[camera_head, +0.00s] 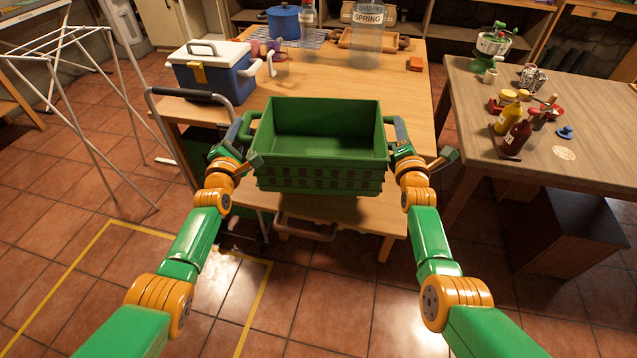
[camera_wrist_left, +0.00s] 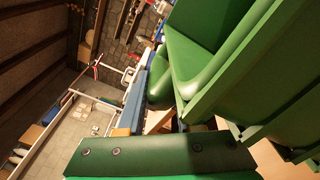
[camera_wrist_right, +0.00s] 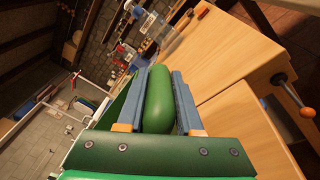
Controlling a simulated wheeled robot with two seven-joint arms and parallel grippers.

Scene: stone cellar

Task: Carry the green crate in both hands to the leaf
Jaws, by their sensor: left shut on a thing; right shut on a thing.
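The green crate (camera_head: 320,180) is level and empty in the head view, above the near end of the wooden table, with a shadow beneath it. My left gripper (camera_head: 236,130) is shut on its left handle; the left wrist view shows the crate wall (camera_wrist_left: 215,45) very close, hiding part of the grip. My right gripper (camera_head: 398,130) is shut on its right handle (camera_wrist_right: 157,100), which lies between the two blue-grey fingers in the right wrist view. The near table section (camera_head: 370,215), apparently the leaf, is partly hidden under the crate.
A blue-white cooler (camera_head: 213,75) stands left on the table (camera_head: 410,95), with a blue pot (camera_head: 284,22) and glass jar (camera_head: 368,35) behind. A second table (camera_head: 590,115) with bottles is right. A drying rack (camera_head: 75,110) stands left. Floor nearby is mostly clear.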

